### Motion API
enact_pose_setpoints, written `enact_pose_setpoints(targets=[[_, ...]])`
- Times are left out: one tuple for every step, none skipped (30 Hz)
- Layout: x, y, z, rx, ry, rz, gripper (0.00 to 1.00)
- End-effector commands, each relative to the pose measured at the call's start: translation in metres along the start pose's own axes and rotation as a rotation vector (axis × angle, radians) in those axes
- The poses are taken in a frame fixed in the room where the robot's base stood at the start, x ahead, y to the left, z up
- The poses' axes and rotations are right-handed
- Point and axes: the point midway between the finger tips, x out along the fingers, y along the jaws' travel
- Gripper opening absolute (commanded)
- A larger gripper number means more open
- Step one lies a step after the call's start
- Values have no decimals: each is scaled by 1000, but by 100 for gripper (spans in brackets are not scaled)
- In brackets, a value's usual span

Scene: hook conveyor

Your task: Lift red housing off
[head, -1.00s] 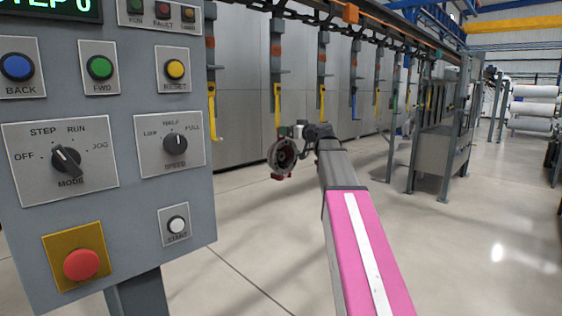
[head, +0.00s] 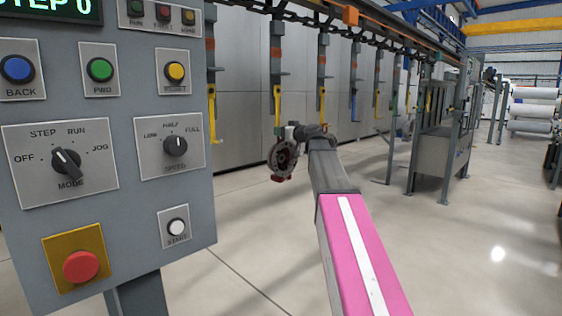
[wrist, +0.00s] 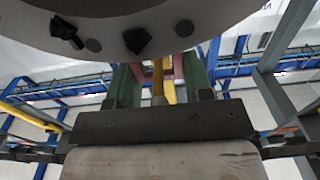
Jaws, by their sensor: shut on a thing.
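The red housing (head: 284,160) shows in the head view as a round, flanged part with a dark reddish face, just below a yellow hook (head: 278,108). My gripper (head: 297,131) is at the housing's upper right, small and partly hidden by my arm. In the wrist view, the green fingers of my gripper (wrist: 160,86) are shut on a reddish part of the housing (wrist: 178,66). A yellow hook piece (wrist: 158,78) shows between the fingers. A large grey ring with dark bolts fills the top there. Whether hook and housing touch cannot be told.
A control panel (head: 105,240) with buttons and a red stop knob stands close on the left. Several hooks hang from the overhead conveyor rail (head: 300,20). A grey tank on legs (head: 437,160) stands at right. The floor at lower right is clear.

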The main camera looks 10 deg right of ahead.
Motion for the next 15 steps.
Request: enact_pose_setpoints(targets=[[0,0,-2,1,3,1,0],[0,0,-2,1,3,1,0],[0,0,-2,1,3,1,0],[0,0,-2,1,3,1,0],[0,0,-2,1,3,1,0],[0,0,-3,1,3,1,0],[0,0,-4,1,3,1,0],[0,0,-5,1,4,1,0],[0,0,-7,1,4,1,0],[0,0,-9,1,4,1,0],[0,1,-12,1,4,1,0],[0,1,-14,2,4,1,0],[0,1,-16,2,4,1,0],[1,1,-18,2,4,1,0],[1,1,-21,1,4,1,0]])
